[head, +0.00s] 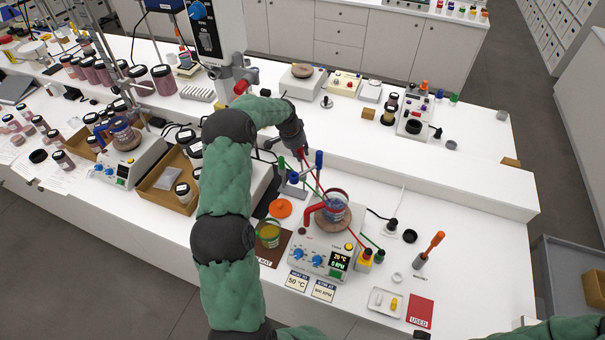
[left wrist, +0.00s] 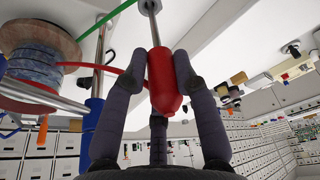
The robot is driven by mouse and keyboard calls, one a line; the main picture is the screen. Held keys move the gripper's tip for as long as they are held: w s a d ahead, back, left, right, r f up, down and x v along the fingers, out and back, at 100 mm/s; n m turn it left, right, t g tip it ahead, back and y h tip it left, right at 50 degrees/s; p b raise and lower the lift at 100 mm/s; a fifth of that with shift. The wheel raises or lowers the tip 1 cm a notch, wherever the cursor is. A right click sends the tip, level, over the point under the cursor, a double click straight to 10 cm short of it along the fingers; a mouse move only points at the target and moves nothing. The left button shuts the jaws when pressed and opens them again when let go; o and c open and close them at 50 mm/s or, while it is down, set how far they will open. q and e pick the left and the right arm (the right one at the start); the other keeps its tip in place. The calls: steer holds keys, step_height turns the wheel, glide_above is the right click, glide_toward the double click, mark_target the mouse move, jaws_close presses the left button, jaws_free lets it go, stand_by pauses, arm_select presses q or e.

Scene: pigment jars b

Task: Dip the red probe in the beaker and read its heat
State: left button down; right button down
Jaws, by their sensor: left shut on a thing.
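My left gripper (head: 300,153) is shut on the red probe (left wrist: 161,82); in the left wrist view its fingers (left wrist: 158,90) flank the red handle. The beaker (head: 334,204) holds blue contents and stands on the hotplate (head: 318,250), whose small display (head: 340,261) appears to read 20 °C. The beaker also shows in the left wrist view (left wrist: 42,68), beside the probe and apart from it. My right gripper is not in view.
A stand with blue clamps (head: 292,178) rises close behind the beaker, near my left gripper. A green-rimmed jar (head: 269,234) is left of the hotplate. The bench front right has a small tray (head: 385,302) and a red card (head: 420,311).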

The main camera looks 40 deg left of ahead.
arm_select(q)
steer(key=shift+w+d+r+p, duration=0.1)
steer(key=shift+r+p, duration=0.25)
steer(key=shift+r, duration=0.85)
steer(key=shift+w+d+r+p, duration=0.1)
steer(key=shift+r+p, duration=0.25)
steer(key=shift+r, duration=0.8)
steer(key=shift+s+a+f, duration=0.1)
